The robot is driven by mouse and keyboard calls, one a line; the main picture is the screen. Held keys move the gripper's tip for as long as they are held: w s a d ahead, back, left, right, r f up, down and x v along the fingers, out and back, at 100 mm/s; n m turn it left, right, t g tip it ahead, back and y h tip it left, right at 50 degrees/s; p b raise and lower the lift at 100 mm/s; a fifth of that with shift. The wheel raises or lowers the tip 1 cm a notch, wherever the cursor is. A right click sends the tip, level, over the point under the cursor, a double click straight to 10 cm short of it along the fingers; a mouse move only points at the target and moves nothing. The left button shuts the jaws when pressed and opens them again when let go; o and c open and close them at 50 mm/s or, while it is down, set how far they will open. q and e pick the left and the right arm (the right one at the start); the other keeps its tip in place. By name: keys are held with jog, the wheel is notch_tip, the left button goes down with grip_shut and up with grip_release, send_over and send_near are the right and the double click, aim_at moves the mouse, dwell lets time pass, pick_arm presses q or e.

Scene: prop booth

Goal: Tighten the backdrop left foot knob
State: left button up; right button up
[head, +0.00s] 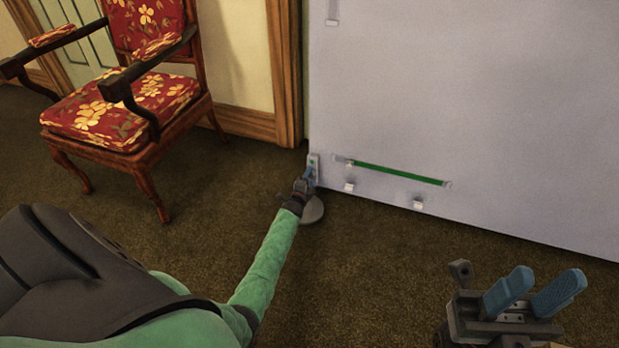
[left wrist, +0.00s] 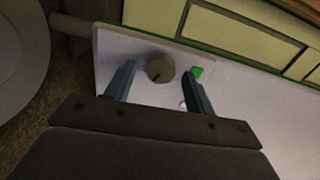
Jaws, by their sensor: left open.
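The left foot knob (left wrist: 160,68) is a round grey-brown dial with a dark line at its lower left in the left wrist view. It sits on a pale plate (left wrist: 118,52), with a green mark (left wrist: 197,71) to its right. My left gripper (left wrist: 158,68) is open, one finger on each side of the knob; gaps show between fingers and knob. In the head view my left gripper (head: 309,176) is at the lower left corner of the backdrop (head: 470,90) and hides the knob. My right gripper (head: 549,281) is open and empty at the lower right.
A grey disc-shaped foot (head: 312,212) lies on the carpet under my left gripper. A green bar (head: 395,172) and small white clips run along the backdrop's lower part. A red floral armchair (head: 125,115) stands at left. Carpet between my arms is clear.

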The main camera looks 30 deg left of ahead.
pick_arm(q)
jog(key=p+v, duration=0.1)
jog(key=v, duration=0.5)
jog(key=shift+s+p, duration=0.3)
jog(key=shift+p, duration=0.05)
jog(key=shift+d, duration=0.1)
